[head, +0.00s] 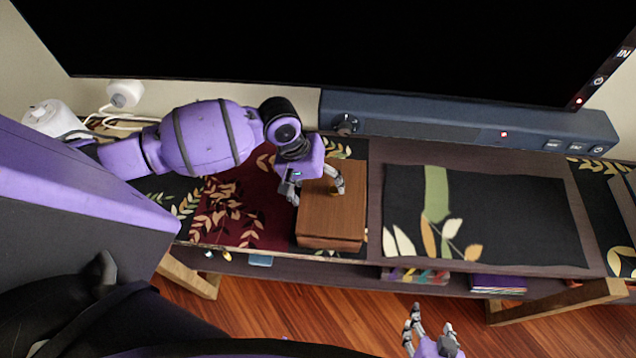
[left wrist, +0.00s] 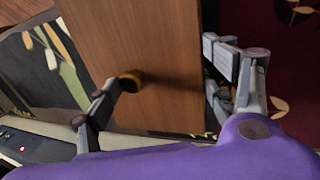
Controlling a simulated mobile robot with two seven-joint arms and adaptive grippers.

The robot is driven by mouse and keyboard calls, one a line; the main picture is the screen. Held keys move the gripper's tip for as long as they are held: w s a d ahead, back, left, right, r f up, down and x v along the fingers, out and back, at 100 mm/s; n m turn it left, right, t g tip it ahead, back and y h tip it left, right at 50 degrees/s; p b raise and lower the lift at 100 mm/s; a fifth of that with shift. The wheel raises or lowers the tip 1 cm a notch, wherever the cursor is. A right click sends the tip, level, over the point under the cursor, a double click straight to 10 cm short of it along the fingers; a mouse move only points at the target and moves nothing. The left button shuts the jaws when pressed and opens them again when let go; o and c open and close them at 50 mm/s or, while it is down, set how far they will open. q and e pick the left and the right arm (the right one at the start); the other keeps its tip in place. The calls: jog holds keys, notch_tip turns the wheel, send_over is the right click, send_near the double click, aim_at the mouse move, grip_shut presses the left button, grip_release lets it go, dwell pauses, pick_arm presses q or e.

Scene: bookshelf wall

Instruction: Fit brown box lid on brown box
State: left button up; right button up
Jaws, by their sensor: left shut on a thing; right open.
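The brown box lid (head: 330,215) is a flat wooden panel lying over the brown box (head: 330,243), whose front face shows just below it. I cannot tell whether the lid is fully seated. My left gripper (head: 317,190) is above the lid and shut on it, one finger at its left edge and the other by the round knob. In the left wrist view the lid (left wrist: 165,50) fills the middle, with the knob (left wrist: 130,81) against the left finger and the other finger at the lid's edge. My right gripper (head: 430,335) is open and empty, low over the floor.
The box stands on a long dark shelf with a dark red leaf-patterned cloth (head: 238,205) to its left and a black leaf-patterned mat (head: 510,215) to its right. A blue-grey soundbar (head: 450,122) and a large black screen (head: 330,45) stand behind. Books (head: 497,283) lie below.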

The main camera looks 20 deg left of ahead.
pick_arm(q)
jog(key=shift+r, duration=0.1)
pick_arm(e)
jog(key=shift+f, duration=0.1)
jog(key=shift+w, duration=0.1)
jog(key=shift+w+r, duration=0.3)
jog(key=shift+r, duration=0.15)
pick_arm(q)
jog(key=shift+p, duration=0.3)
pick_arm(e)
jog(key=shift+w+a+r, duration=0.1)
jog(key=shift+r, duration=0.05)
dwell(0.4)
jog(key=shift+w+r, duration=0.3)
jog(key=shift+r, duration=0.05)
jog(key=shift+r, duration=0.1)
dwell(0.5)
pick_arm(q)
jog(key=shift+p, duration=0.35)
pick_arm(e)
jog(key=shift+w+r+t, duration=0.25)
jog(key=shift+w+t, duration=0.05)
jog(key=shift+w, duration=0.05)
pick_arm(q)
jog(key=shift+f, duration=1.05)
pick_arm(e)
jog(key=shift+s+f, duration=0.5)
jog(key=shift+f, duration=0.05)
